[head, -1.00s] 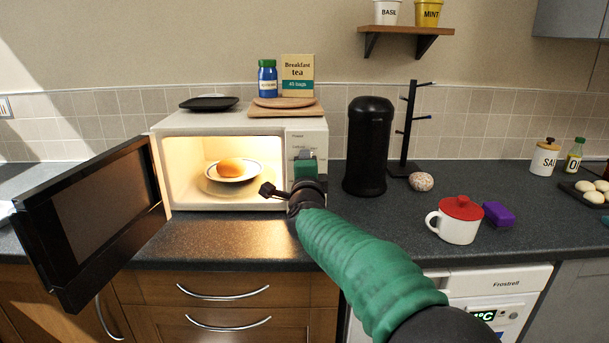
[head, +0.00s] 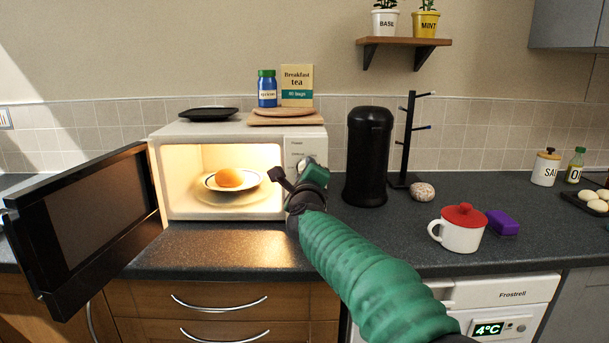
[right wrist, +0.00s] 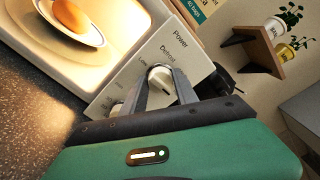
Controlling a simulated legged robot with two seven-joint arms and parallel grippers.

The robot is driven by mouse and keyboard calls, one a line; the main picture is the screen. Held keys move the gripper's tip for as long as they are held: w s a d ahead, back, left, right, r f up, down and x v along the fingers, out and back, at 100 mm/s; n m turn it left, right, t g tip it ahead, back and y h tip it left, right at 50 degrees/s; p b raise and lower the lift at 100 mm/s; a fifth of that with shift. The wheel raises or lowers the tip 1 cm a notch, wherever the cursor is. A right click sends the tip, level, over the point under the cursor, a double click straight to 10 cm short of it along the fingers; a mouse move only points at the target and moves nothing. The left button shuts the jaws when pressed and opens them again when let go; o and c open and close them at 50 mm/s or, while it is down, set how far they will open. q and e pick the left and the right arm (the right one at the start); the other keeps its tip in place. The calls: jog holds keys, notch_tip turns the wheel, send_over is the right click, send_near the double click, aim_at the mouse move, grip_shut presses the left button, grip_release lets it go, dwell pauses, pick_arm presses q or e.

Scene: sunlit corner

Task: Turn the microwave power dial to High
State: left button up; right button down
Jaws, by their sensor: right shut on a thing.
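The white microwave (head: 222,131) stands on the counter with its black door (head: 90,220) swung open to the left. Its power dial (right wrist: 160,78) is a pale round knob on the front panel, under the words Power and Defrost, with other wording partly covered. My right gripper (head: 306,164) is at the panel, tilted, and hides most of the dial in the head view. In the right wrist view its grey fingers (right wrist: 161,86) are shut on the dial, one on each side. The dial's exact setting is hard to read. My left gripper is not in view.
A plate with a bun (head: 229,178) sits inside the lit microwave. A black canister (head: 368,157) and a mug tree (head: 408,140) stand to the right. A red-lidded mug (head: 460,230) and a purple block (head: 503,222) are nearer the front.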

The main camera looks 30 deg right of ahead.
jog(key=shift+f, duration=0.4)
jog(key=c, duration=1.1)
grip_release()
jog(key=shift+o, duration=0.8)
jog(key=shift+d+r, duration=0.1)
jog(key=shift+r, duration=0.05)
jog(key=p+v, duration=0.1)
jog(key=v, duration=1.5)
jog(key=shift+s, duration=0.35)
